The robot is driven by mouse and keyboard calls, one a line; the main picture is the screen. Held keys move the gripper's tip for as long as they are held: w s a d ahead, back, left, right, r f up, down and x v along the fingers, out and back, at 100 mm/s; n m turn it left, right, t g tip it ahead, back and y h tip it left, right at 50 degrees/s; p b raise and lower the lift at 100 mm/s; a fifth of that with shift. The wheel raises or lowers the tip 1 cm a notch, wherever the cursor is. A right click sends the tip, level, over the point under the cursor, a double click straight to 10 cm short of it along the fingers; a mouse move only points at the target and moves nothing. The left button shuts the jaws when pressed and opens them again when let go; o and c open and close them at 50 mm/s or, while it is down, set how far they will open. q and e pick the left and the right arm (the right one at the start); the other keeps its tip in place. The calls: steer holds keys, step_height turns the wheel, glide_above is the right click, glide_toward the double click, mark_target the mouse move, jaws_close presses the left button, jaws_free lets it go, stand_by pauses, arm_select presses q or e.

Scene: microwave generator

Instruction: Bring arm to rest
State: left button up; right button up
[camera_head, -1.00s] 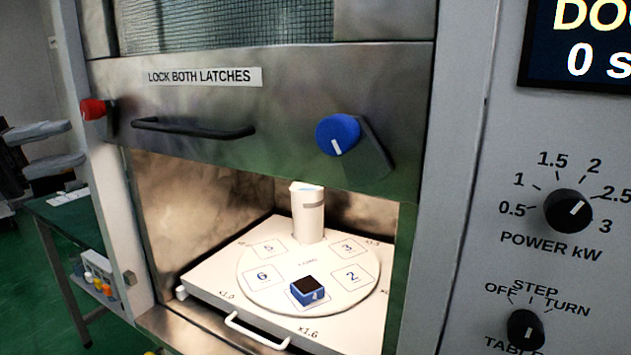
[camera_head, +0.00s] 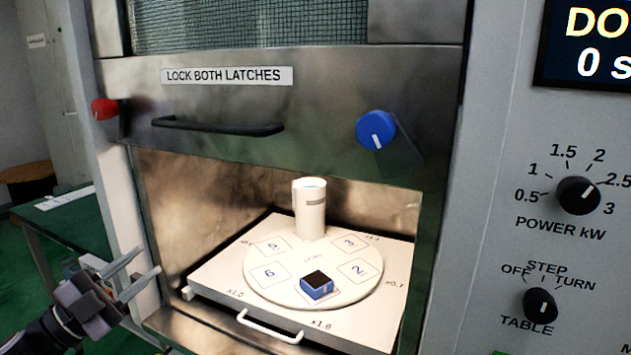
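My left gripper (camera_head: 149,259) is in the lower left of the head view, in front of the green table and left of the cavity opening. Its two grey fingers are apart with nothing between them, and it touches nothing that I can see. My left arm comes in below it from the bottom left corner. My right gripper is not in view.
The microwave door (camera_head: 310,95) is raised above the open cavity. Inside, a white tray (camera_head: 215,285) with a numbered turntable (camera_head: 330,268) bears a white cylinder (camera_head: 311,215) and a small blue block (camera_head: 317,286). A green table (camera_head: 75,222) stands at left.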

arm_select(q)
steer(key=s+d+f+n+y, duration=0.2)
steer(key=s+f+n+y, duration=0.15)
steer(key=f, duration=0.45)
steer(key=s+d+f+n+y, duration=0.2)
steer(key=f+n+y, duration=0.1)
steer(key=f+n, duration=0.3)
steer(key=s+d+f+n+y, duration=0.2)
steer(key=s+f+n+y, duration=0.15)
steer(key=f, duration=0.55)
steer(key=s+d+f+n+g+y, duration=0.1)
steer(key=s+d+f+g, duration=0.2)
steer(key=s+f, duration=0.2)
steer(key=s+d+f+n+g, duration=0.2)
steer(key=s+d+f+g, duration=0.1)
steer(key=s+f, duration=0.3)
steer(key=shift+s+d+f+n+g+y, duration=0.3)
steer(key=shift+s+d+g+y, duration=0.1)
steer(key=shift+s, duration=0.3)
